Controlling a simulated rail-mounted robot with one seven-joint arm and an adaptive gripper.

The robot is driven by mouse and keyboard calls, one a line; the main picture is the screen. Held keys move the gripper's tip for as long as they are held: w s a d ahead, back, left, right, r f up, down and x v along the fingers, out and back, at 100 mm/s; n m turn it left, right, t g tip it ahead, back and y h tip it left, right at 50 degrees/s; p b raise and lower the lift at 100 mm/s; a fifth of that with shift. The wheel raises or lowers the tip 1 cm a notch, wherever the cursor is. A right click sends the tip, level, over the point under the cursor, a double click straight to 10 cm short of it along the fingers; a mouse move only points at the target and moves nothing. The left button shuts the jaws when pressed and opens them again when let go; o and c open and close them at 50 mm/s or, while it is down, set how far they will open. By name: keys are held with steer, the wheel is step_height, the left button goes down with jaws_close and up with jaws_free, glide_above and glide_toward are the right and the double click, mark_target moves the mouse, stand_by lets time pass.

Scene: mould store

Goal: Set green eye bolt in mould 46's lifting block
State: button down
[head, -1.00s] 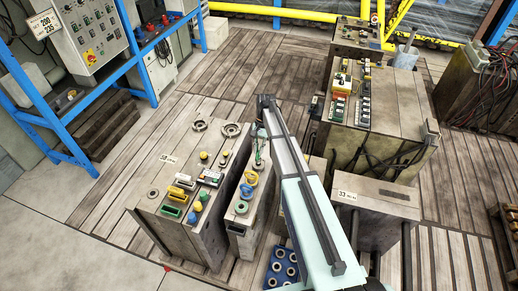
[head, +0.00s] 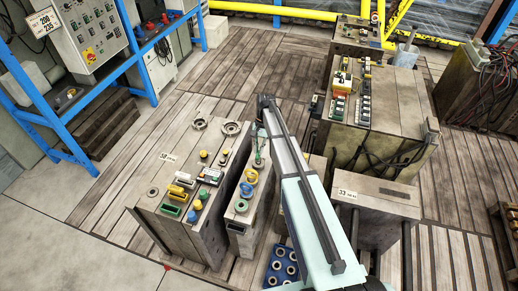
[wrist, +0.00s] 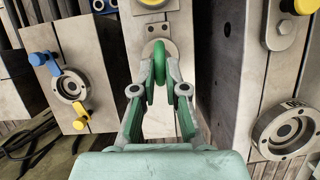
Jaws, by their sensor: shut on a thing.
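My gripper (wrist: 166,85) is shut on the green eye bolt (wrist: 160,62), whose green ring shows between the fingers in the wrist view. Ahead of it is a pale metal mould top with a small plate (wrist: 158,31) that has a hole. I cannot tell whether the bolt's shank, hidden by ring and fingers, touches anything. In the head view my gripper (head: 259,160) is small, below the arm's end, over the far end of a narrow mould (head: 262,200). No number 46 is readable.
In the wrist view a mould at left bears a round ring (wrist: 71,87) with blue and yellow pieces; another ring (wrist: 286,130) is at right. A blue tray (head: 272,281) lies in front.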

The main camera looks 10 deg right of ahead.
steer(key=shift+f, duration=0.45)
stand_by(0.3)
steer(key=c, duration=1.1)
jaws_free()
steer(key=shift+c, duration=0.2)
